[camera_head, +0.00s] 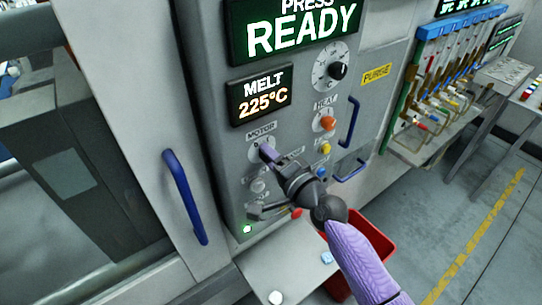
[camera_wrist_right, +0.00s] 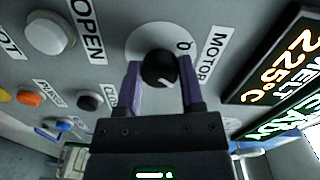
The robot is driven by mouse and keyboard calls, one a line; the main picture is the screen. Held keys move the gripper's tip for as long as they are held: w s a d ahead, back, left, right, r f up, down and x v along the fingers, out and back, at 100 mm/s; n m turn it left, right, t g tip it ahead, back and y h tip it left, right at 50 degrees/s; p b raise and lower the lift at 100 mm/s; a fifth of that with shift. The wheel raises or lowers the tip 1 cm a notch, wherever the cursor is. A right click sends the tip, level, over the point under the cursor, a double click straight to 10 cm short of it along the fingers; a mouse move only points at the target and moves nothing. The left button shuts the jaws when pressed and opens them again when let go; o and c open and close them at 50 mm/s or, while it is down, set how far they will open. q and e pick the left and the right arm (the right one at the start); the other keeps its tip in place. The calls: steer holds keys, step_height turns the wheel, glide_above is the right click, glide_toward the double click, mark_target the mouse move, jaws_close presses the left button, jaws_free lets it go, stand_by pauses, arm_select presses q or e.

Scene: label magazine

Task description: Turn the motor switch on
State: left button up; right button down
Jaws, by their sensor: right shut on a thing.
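The motor switch is a round black knob (camera_wrist_right: 160,70) on a pale disc beside the MOTOR label and a 0 mark, in the right wrist view. My right gripper (camera_wrist_right: 161,64) is shut on it, with one purple finger on each side of the knob. In the head view the motor dial (camera_head: 254,153) sits under the MOTOR label on the grey panel, mostly covered by my right gripper (camera_head: 266,150). My left gripper is not in view.
Other controls are close by: a white OPEN button (camera_wrist_right: 48,35), an orange heat knob (camera_head: 327,124) and a black-knobbed dial (camera_head: 337,71). Blue handles (camera_head: 185,197) stick out from the machine. A red bin (camera_head: 377,240) stands below my right arm.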

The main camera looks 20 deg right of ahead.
steer(key=shift+m, duration=0.3)
steer(key=shift+c, duration=1.1)
jaws_free()
steer(key=v, duration=1)
steer(key=shift+b, duration=0.4)
steer(key=shift+f, duration=0.1)
